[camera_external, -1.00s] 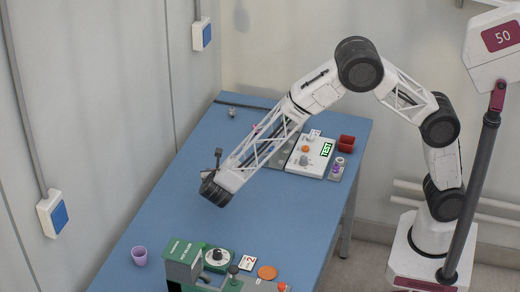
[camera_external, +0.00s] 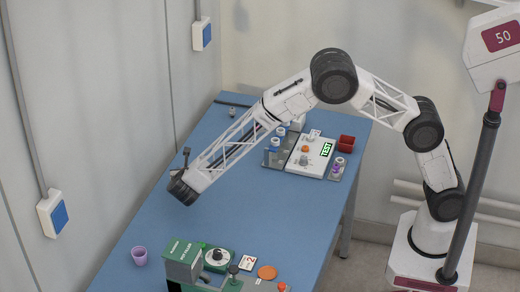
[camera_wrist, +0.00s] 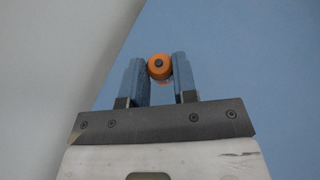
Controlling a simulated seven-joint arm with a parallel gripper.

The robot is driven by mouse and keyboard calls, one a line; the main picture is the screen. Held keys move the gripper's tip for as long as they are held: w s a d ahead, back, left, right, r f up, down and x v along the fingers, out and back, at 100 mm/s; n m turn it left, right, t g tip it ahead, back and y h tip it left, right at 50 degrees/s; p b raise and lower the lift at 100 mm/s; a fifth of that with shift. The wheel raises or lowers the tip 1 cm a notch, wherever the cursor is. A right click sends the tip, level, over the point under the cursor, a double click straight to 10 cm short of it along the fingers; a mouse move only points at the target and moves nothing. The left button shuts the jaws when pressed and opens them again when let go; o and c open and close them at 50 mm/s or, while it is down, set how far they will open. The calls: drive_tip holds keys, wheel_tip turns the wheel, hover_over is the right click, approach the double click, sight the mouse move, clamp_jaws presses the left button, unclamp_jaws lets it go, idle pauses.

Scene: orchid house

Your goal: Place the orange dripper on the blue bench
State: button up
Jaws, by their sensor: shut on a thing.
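The orange dripper (camera_wrist: 159,67) is a small round orange piece with a dark centre. It sits between the two blue fingers of my gripper (camera_wrist: 159,82), which are shut on it. The blue bench (camera_external: 225,218) fills the middle of the external view, and its surface also shows behind the dripper in the wrist view (camera_wrist: 245,70). In the external view my wrist is over the bench's left side, near its left edge. The fingers and dripper are hidden there, so the height above the bench is hard to tell.
A purple cup (camera_external: 139,256) stands at the front left. A green box (camera_external: 184,260), a dial unit (camera_external: 217,258) and an orange disc (camera_external: 267,272) are at the front. A white TEST board (camera_external: 312,157) and red pot (camera_external: 346,143) are at the back right. Mid-bench is clear.

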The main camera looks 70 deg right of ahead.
drive_tip(key=shift+f, duration=1.8)
drive_tip(key=shift+f, duration=0.1)
drive_tip(key=o, duration=0.9)
drive_tip(key=v, duration=1.2)
drive_tip(key=shift+r, duration=0.25)
